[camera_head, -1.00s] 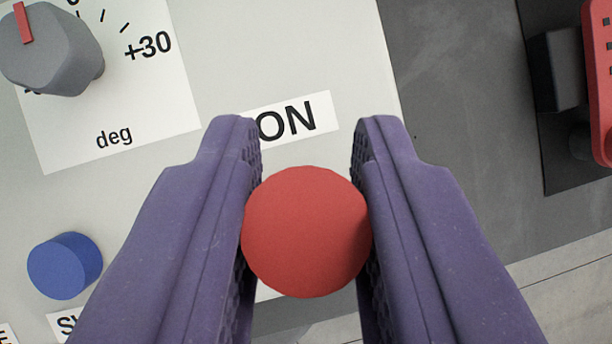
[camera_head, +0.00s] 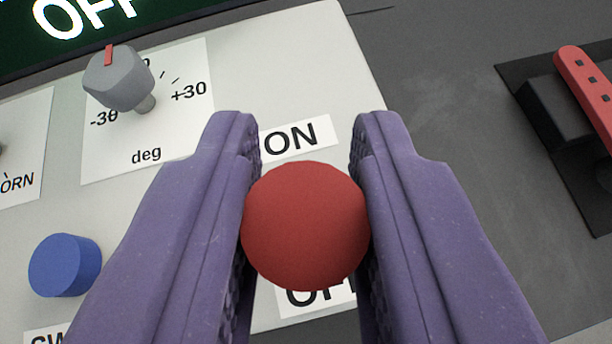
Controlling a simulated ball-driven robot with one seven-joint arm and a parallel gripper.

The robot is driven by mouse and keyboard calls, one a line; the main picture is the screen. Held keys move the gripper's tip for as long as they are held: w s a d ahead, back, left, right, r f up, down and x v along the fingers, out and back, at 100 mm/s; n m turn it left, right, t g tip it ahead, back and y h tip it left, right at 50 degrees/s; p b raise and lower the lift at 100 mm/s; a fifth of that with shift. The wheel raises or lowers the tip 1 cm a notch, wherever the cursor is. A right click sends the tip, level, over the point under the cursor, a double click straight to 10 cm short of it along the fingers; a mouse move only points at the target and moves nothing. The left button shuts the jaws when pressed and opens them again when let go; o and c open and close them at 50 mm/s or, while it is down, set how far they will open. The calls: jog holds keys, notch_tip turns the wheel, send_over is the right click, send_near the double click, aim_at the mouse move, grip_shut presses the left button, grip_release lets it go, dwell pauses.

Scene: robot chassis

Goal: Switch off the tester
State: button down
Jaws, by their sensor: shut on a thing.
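A red ball-shaped knob (camera_head: 305,226) sits between the two purple fingers of my gripper (camera_head: 305,220), which is shut on it. The knob is over the light grey panel of the tester (camera_head: 330,60). An "ON" label (camera_head: 296,138) lies just above the knob in the picture. An "OFF" label (camera_head: 318,295) shows below it, partly hidden by the knob and the right finger. The lever under the knob is hidden. A dark green display (camera_head: 90,20) at the top left reads "OFF", cut by the frame edge.
A grey dial (camera_head: 120,80) with a red pointer stands on a "deg" scale at upper left. A blue button (camera_head: 65,265) is at lower left. A red-handled device (camera_head: 588,90) on a black base lies right, beyond the panel's edge on a dark grey surface.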

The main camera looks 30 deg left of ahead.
aim_at(317, 289)
jog(key=shift+f, duration=0.1)
jog(key=c, duration=0.9)
grip_release()
jog(key=shift+c, duration=0.2)
jog(key=p+v, duration=0.3)
jog(key=v, duration=0.5)
jog(key=shift+w+f, duration=0.1)
jog(key=shift+w, duration=0.05)
